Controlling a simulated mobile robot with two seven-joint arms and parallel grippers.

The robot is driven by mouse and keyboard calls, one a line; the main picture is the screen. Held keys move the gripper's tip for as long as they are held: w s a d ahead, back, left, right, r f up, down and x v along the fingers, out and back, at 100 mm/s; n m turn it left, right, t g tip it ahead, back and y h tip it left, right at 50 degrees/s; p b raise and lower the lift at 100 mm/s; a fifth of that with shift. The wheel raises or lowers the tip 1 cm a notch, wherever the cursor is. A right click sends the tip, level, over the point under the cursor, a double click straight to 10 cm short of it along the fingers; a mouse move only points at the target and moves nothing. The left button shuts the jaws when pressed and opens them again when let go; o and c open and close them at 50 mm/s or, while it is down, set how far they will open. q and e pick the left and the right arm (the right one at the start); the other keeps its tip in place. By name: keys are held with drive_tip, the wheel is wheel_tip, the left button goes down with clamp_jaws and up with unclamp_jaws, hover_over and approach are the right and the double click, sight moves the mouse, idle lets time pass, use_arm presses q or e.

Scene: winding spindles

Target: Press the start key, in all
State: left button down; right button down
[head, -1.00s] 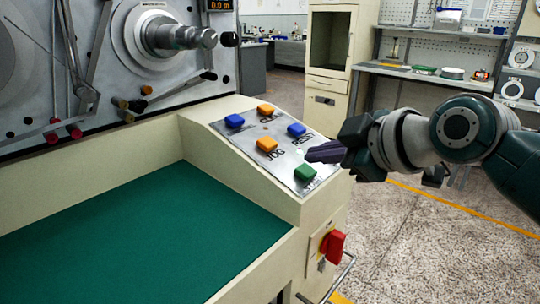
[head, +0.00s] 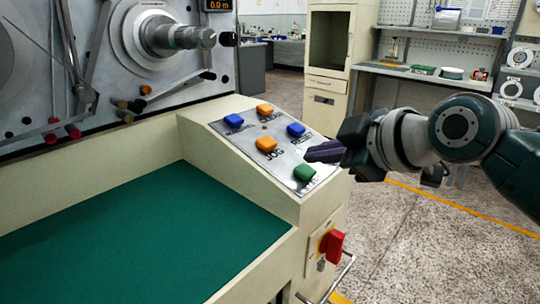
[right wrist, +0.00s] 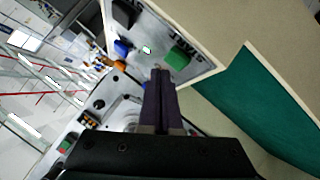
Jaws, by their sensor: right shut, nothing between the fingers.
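The green start key (head: 304,173) sits at the near right corner of the sloped key panel (head: 288,183), with its lettering partly readable below it. My right gripper (head: 308,153) reaches in from the right, its dark fingers shut and empty. Its fingertips are just above and behind the green key in the head view, apart from it in the picture. In the right wrist view the shut fingertips (right wrist: 160,72) point at the panel, beside and just below the green key (right wrist: 177,57). I cannot tell their exact height over the panel. My left gripper is not in view.
Other keys are close by: orange JOG (head: 266,144), blue (head: 296,129), orange (head: 265,109) and blue (head: 234,120). A red switch (head: 332,246) and a handle are on the cabinet front. A green mat (head: 140,230) lies left. The winding spindle (head: 170,37) is above.

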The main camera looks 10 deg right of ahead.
drive_tip(key=shift+f, duration=0.1)
drive_tip(key=shift+w+f+b, duration=0.1)
drive_tip(key=shift+f+b, duration=0.2)
drive_tip(key=shift+b, duration=0.05)
drive_tip(key=shift+w+a+f+b, duration=0.1)
drive_tip(key=shift+f+b, duration=0.3)
drive_tip(key=shift+f, duration=0.1)
idle(0.5)
drive_tip(key=shift+s+r+p, duration=0.2)
drive_tip(key=shift+r+p, duration=0.7)
drive_tip(key=shift+p, duration=0.1)
drive_tip(key=r+p, duration=0.3)
drive_tip(key=s+d+r+p, duration=0.1)
drive_tip(key=p, duration=0.1)
drive_tip(key=shift+r, duration=0.4)
